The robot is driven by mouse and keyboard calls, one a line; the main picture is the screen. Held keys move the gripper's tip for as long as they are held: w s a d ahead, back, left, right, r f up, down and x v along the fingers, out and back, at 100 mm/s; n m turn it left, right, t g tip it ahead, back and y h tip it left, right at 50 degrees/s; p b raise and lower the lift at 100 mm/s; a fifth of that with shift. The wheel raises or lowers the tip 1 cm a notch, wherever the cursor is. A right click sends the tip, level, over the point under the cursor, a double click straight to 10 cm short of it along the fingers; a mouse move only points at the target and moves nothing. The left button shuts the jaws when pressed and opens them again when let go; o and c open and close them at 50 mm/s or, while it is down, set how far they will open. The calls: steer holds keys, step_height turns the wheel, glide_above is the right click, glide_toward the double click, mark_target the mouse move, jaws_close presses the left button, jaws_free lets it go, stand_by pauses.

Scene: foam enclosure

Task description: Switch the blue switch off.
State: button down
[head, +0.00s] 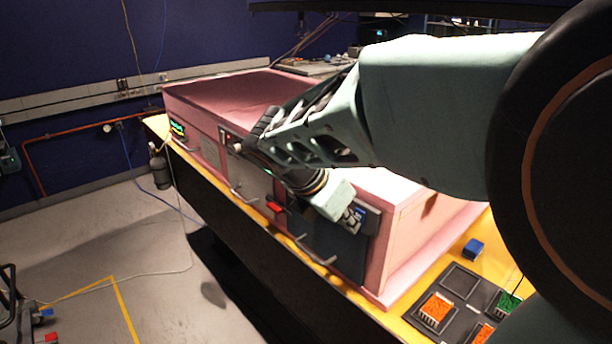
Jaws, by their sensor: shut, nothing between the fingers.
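My arm reaches from the right across the front of the pink foam enclosure (405,225). My gripper (352,218) is shut and empty, pointing at the dark panel on the enclosure's front, near its right end. A small blue part (362,210), which looks like the blue switch, shows right beside the fingertips. I cannot tell whether the fingers touch it or which way it is set. The gripper and wrist hide part of the panel around it.
A red part (274,207) and several bar handles (316,251) stick out from the front. A blue block (474,249) and a dark tray (461,279) with orange and green pieces lie on the yellow tabletop (402,329) at right. The floor at left is mostly open.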

stand_by(0.3)
steer(key=shift+w+d+f+t+h+b, duration=0.1)
steer(key=shift+d+t+h+b, duration=0.25)
steer(key=shift+b, duration=0.4)
steer(key=shift+a, duration=0.1)
steer(key=shift+r+p, duration=0.85)
steer(key=shift+p, duration=0.05)
